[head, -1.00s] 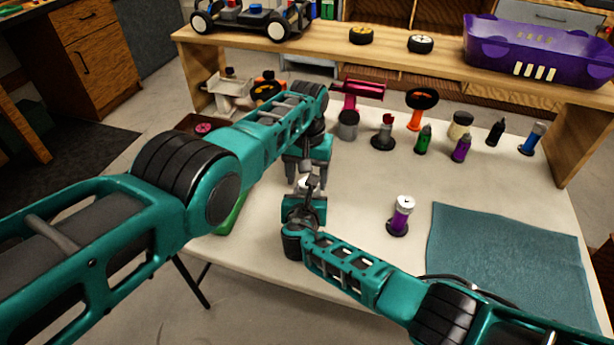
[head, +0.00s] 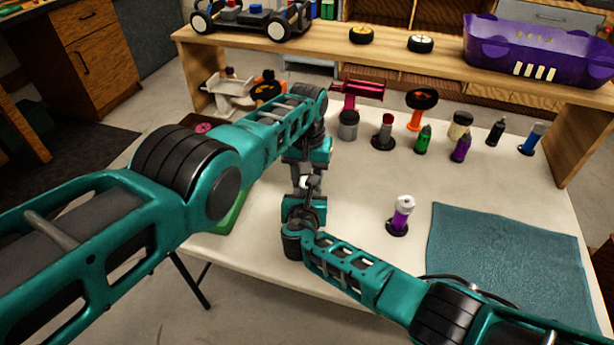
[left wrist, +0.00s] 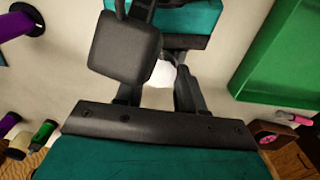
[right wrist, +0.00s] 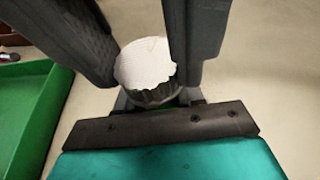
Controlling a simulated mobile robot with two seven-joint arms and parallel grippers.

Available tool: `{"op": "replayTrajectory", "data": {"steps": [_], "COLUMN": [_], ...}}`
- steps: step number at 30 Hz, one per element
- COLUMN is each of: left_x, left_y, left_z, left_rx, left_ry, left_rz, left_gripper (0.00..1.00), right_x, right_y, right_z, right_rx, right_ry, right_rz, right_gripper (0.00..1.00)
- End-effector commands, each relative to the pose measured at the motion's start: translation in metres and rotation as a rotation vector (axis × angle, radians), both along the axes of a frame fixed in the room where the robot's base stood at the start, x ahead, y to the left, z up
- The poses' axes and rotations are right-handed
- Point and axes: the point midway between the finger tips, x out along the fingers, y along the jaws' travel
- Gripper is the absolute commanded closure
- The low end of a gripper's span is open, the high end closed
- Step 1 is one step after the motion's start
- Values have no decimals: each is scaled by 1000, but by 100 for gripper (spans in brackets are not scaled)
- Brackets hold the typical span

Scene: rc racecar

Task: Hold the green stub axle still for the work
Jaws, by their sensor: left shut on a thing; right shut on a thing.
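My left gripper (head: 305,168) and my right gripper (head: 306,198) meet above the left part of the table, with the left one behind the right. A small white part (head: 305,182) sits between them. In the right wrist view it is a white round face (right wrist: 147,62) with a dark ribbed edge, between the fingers of my right gripper. It also shows white in the left wrist view (left wrist: 162,74), partly behind a dark finger. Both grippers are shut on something.
A green tray (left wrist: 275,60) lies close to the grippers. A purple-and-white bottle (head: 401,215) stands right of them, beside a teal mat (head: 510,255). Several bottles and part stands line the back, under a wooden shelf (head: 400,62).

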Motion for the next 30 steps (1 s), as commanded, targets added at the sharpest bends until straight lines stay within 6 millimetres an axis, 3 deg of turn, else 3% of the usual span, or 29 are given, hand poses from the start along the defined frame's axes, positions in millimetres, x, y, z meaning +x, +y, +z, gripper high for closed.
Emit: {"op": "replayTrajectory", "data": {"steps": [3,12,21,22,30], "left_x": [0,0,0,0,0], "left_y": [0,0,0,0,0], "left_z": [0,0,0,0,0], "left_rx": [0,0,1,1,0], "left_ry": [0,0,0,0,0], "left_rz": [0,-127,-140,-140,-139], "left_gripper": [92,92,92,59,35], "right_x": [0,0,0,0,0], "right_y": [0,0,0,0,0], "right_z": [0,0,0,0,0], "right_rx": [0,0,0,0,0], "right_ry": [1,1,1,1,1], "right_rz": [0,0,0,0,0], "right_gripper": [95,95,95,95,95]}}
